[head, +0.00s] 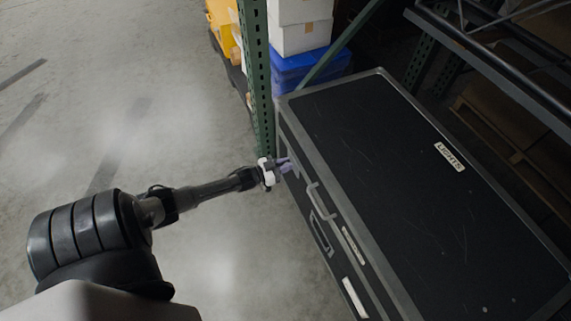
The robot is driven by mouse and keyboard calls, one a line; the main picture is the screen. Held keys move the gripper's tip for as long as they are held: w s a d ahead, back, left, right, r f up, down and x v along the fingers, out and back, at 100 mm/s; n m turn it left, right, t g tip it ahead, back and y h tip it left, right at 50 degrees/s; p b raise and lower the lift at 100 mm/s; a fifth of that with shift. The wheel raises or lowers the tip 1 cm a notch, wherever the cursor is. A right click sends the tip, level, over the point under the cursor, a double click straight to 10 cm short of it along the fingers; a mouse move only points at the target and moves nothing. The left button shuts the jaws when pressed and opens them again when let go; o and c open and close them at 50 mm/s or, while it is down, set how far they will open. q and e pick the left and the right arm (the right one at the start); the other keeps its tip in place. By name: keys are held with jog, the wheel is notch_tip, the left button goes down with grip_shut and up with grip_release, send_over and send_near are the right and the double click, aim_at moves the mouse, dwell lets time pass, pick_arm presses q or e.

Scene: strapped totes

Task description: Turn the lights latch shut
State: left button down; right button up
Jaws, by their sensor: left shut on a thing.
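A black flight case (400,150) with grey metal edges fills the right half of the head view. A white label reading "LIGHTS" (450,157) is on its top. My left gripper (287,167) is at the front side of the case, near its far left corner. It is shut on a small part there, which looks like the latch; the fingers mostly hide it, so its turn angle cannot be told. A grey handle-like fitting (321,200) is on the case just right of the gripper. My right gripper is not in view.
A green rack post (258,85) stands just behind my left gripper. Blue and white boxes (300,65) are at the back, with a yellow thing (222,25) further left. Dark shelf bars (500,60) cross the upper right. The concrete floor at left is clear.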

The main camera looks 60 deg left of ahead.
pick_arm(q)
jog(key=m, duration=0.2)
jog(key=m+p, duration=0.1)
jog(key=m, duration=0.1)
jog(key=shift+d, duration=0.3)
jog(key=m, duration=0.3)
jog(key=m+p, duration=0.1)
jog(key=shift+s+d+f+m, duration=0.1)
jog(key=shift+d+f+m, duration=0.2)
jog(key=m, duration=0.5)
jog(key=shift+d+f+b, duration=0.2)
jog(key=shift+f+b, duration=0.15)
jog(key=shift+f, duration=0.05)
jog(key=m, duration=0.3)
jog(key=shift+f+b, duration=0.25)
jog(key=shift+b, duration=0.05)
jog(key=shift+m, duration=0.3)
jog(key=c, duration=1.2)
grip_release()
jog(key=shift+c, duration=0.2)
jog(key=shift+s, duration=0.1)
